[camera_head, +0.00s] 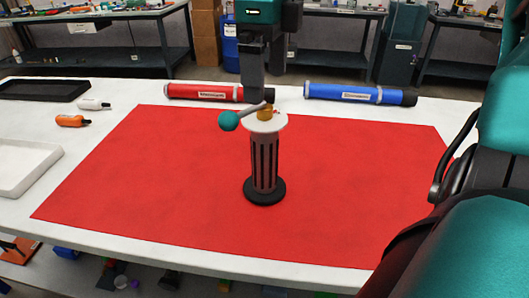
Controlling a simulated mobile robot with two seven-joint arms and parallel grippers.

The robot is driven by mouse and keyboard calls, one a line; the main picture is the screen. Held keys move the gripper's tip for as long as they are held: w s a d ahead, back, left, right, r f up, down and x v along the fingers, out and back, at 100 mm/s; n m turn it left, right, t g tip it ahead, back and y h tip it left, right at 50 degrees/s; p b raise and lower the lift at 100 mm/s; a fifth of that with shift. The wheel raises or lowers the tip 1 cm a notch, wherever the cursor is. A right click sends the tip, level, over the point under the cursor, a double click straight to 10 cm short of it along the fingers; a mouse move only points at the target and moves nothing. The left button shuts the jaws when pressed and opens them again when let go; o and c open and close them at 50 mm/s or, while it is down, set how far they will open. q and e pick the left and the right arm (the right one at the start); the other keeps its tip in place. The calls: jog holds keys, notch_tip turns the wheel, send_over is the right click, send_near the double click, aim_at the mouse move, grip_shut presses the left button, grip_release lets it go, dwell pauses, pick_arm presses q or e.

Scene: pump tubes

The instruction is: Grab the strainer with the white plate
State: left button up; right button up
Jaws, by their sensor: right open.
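The strainer (264,165) stands upright on the red mat near its middle. It is a dark slotted cylinder with a round black base and a white plate (272,125) on top. A brass fitting (265,113) and a grey lever with a teal ball (229,121) sit at the plate. My right gripper (257,95) points down just above the lever and fitting, with its fingers open. The fingers overlap the top of the strainer in the picture; I cannot tell whether they touch it. My left gripper is not in view.
The red mat (150,180) is otherwise clear. A red tube (205,92) and a blue tube (360,95) lie behind it. An orange bottle (72,121), a white bottle (93,104), a black tray (42,86) and a white tray (25,150) are at left. My arm covers the right side.

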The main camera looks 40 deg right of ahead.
aim_at(266, 106)
notch_tip(266, 106, down, 9)
jog(key=shift+f+b, duration=0.1)
jog(key=shift+b, duration=0.65)
jog(key=shift+c, duration=0.3)
